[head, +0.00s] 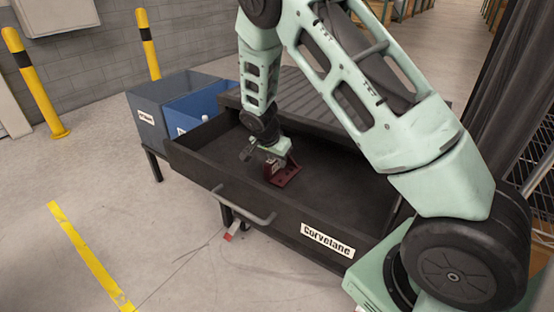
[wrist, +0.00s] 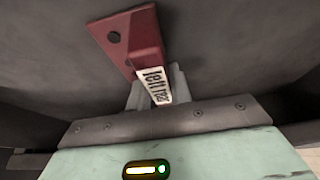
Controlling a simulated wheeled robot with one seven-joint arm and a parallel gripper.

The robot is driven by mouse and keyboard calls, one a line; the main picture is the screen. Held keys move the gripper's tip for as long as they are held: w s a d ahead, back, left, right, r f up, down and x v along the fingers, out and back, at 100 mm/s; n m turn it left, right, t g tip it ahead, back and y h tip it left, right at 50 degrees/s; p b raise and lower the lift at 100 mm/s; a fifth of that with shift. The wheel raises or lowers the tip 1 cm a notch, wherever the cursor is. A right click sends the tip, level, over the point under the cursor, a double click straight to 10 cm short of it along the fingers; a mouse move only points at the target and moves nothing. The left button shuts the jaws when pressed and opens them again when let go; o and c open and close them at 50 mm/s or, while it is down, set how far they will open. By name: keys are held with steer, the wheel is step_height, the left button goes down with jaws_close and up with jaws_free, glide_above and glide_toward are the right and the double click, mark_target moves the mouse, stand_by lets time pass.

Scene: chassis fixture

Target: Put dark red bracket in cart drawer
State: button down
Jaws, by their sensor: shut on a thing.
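The dark red bracket (head: 286,174) is inside the open cart drawer (head: 330,200), at or just above the drawer floor; I cannot tell whether it touches. In the wrist view the bracket (wrist: 128,42) shows its flat plate with dark holes and an upright part with a white label. My gripper (head: 268,158) is shut on the upright part of the bracket. In the wrist view the gripper fingers (wrist: 158,90) meet at the labelled part, and the bracket hides some of them.
The drawer's front bears a handle (head: 245,207) and a "Corvetane" label (head: 327,240). A grey bin (head: 150,112) and a blue bin (head: 205,103) stand to the left of the drawer. The drawer floor around the bracket is clear. Yellow posts (head: 35,82) stand by the wall.

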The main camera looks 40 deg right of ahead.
steer(key=shift+f, duration=0.2)
steer(key=c, duration=1.3)
jaws_free()
steer(key=shift+o, duration=0.2)
steer(key=shift+r, duration=0.1)
